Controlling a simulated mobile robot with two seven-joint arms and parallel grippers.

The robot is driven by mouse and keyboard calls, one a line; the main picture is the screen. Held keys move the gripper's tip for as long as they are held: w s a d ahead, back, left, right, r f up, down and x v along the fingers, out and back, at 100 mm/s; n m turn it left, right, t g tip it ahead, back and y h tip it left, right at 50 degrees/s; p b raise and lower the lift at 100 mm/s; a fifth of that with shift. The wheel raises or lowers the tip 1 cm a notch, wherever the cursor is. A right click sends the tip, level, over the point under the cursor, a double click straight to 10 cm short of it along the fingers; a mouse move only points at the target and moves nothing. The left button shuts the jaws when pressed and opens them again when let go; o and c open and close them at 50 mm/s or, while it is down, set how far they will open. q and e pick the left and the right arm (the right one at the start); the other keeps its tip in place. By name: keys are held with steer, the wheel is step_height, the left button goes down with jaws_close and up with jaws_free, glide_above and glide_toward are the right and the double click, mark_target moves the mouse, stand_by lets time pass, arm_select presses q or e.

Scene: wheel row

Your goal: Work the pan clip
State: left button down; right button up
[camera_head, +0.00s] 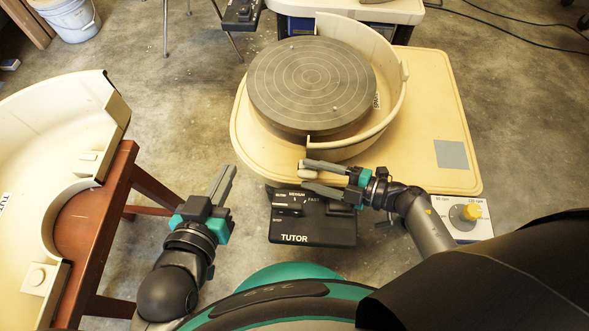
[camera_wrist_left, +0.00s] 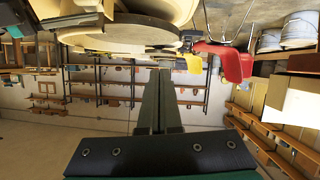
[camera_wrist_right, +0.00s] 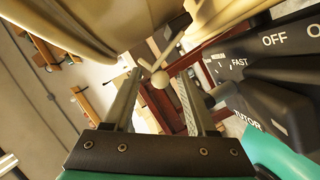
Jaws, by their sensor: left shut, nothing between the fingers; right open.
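The cream splash pan half (camera_head: 398,95) curves around the right side of the grey wheel head (camera_head: 312,82). My right gripper (camera_head: 306,177) is open by the pan's near edge. In the right wrist view a small cream ball-ended lever (camera_wrist_right: 160,79) shows between the spread fingers (camera_wrist_right: 158,95). I cannot tell whether the fingers touch it. Another pan half (camera_head: 50,125) lies on a brown wooden stand at the left. My left gripper (camera_head: 230,168) is shut and empty between that stand and the wheel. It also shows shut in the left wrist view (camera_wrist_left: 160,75).
The cream wheel table (camera_head: 440,110) carries a grey square patch (camera_head: 451,154). A black TUTOR control box (camera_head: 315,222) sits below my right gripper. The brown stand (camera_head: 100,215) edges the left side. Floor between stand and wheel is open.

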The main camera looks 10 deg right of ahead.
mark_target(302, 173)
steer(key=shift+b+x, duration=0.55)
steer(key=shift+x, duration=1.05)
arm_select(q)
steer(key=shift+s+d+r+n+t+h+b, duration=0.15)
steer(key=shift+s+d+r+t+h, duration=0.15)
steer(key=shift+t, duration=0.3)
steer(key=shift+s+d+r+n+t+h+b, duration=0.15)
steer(key=shift+d+r+t, duration=0.25)
steer(key=shift+t, duration=0.2)
steer(key=shift+s+d+r+n+t+h, duration=0.1)
steer(key=shift+d+r+t+h, duration=0.2)
steer(key=shift+t, duration=0.3)
arm_select(e)
steer(key=shift+x, duration=0.85)
arm_select(q)
steer(key=shift+r, duration=0.1)
arm_select(e)
jaws_close()
